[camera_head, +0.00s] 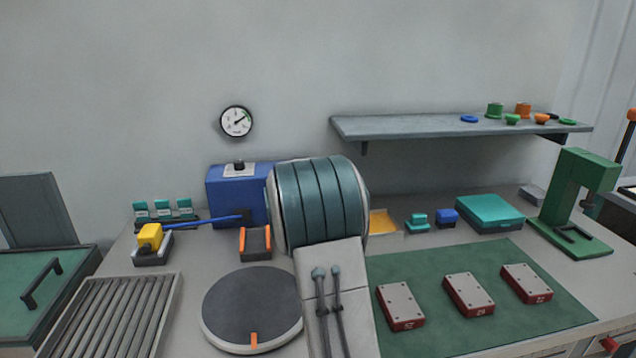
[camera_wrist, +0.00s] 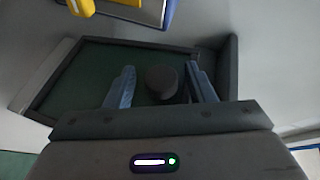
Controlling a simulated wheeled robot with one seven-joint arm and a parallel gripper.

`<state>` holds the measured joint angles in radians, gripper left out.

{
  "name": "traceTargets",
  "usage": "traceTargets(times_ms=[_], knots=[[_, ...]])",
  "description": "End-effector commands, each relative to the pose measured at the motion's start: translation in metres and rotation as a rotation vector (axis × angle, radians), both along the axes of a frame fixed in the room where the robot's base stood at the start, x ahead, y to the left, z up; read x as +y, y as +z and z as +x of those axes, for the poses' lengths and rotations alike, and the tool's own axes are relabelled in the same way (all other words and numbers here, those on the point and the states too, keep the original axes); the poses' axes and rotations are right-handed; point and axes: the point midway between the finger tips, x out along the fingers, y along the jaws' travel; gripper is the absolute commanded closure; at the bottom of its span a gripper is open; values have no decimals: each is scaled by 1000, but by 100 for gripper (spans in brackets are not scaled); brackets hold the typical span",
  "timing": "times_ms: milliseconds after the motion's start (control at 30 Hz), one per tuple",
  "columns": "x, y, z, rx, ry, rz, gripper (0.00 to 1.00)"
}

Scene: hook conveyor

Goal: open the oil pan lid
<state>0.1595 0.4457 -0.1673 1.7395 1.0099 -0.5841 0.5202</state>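In the wrist view, a dark green panel (camera_wrist: 75,80) sits in a dark raised frame, with a dark round knob (camera_wrist: 161,82) on it. I take this panel to be the oil pan lid; it lies flat in its frame. My gripper (camera_wrist: 160,85) is open, with its two blue-grey fingers on either side of the knob. Gaps show between the knob and both fingers, and nothing is held. The knob's lower part is partly hidden behind my gripper body. My gripper does not show in the head view.
In the wrist view, a yellow piece (camera_wrist: 82,7) and a blue bar lie beyond the frame.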

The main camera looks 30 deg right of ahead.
Motion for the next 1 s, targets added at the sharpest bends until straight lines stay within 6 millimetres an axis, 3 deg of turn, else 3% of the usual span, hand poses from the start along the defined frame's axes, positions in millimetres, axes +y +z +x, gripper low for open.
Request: traceTargets(times_ms=[367, 800, 1000], knots=[[14, 5, -10, -3, 4, 1, 51], [78, 22, -69, -3, 4, 1, 51], [96, 27, -85, -2, 4, 1, 51]])
